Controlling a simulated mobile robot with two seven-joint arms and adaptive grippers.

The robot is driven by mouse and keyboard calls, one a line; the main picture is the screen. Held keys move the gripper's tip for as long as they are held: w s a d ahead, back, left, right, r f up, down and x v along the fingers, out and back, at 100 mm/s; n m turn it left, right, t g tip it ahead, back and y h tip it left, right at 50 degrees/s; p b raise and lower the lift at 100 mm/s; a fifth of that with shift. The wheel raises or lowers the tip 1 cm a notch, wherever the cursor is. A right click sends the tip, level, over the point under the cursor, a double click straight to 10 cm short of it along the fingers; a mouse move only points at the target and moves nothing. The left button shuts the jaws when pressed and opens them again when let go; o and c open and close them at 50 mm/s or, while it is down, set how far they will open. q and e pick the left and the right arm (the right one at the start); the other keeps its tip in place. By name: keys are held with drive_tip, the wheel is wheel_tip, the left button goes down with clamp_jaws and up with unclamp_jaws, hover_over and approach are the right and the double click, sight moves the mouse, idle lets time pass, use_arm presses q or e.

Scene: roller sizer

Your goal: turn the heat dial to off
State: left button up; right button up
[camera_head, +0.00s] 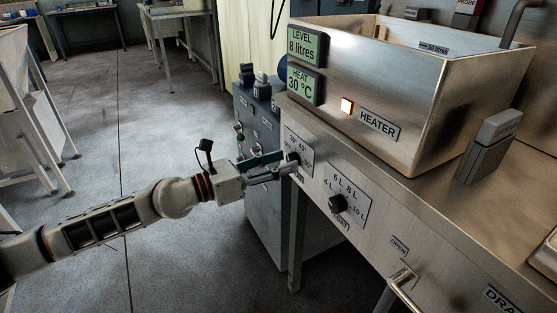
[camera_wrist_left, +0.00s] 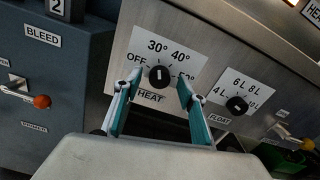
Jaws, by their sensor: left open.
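The heat dial (camera_wrist_left: 159,76) is a black knob with a white mark, on a white plate printed OFF, 30°, 40° and a partly hidden higher value. Its mark stands about upright, near 30°. My left gripper (camera_wrist_left: 152,92) is open, with one teal finger on each side of the dial. I cannot tell whether the fingers touch it. In the head view the left gripper (camera_head: 284,164) reaches the front panel and partly hides the heat dial (camera_head: 293,158). My right gripper is not in view.
The float dial (camera_head: 338,203) is to the right on the same panel. Above are the metal tank (camera_head: 400,90), a 30 °C heat display (camera_head: 302,86) and a lit heater lamp (camera_head: 347,106). A blue-grey cabinet with a red-knobbed bleed lever (camera_wrist_left: 41,101) stands left. Open floor lies left.

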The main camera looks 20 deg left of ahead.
use_arm(q)
drive_tip(key=shift+w+d+f, duration=0.1)
drive_tip(key=shift+w, duration=0.05)
drive_tip(key=c, duration=1.1)
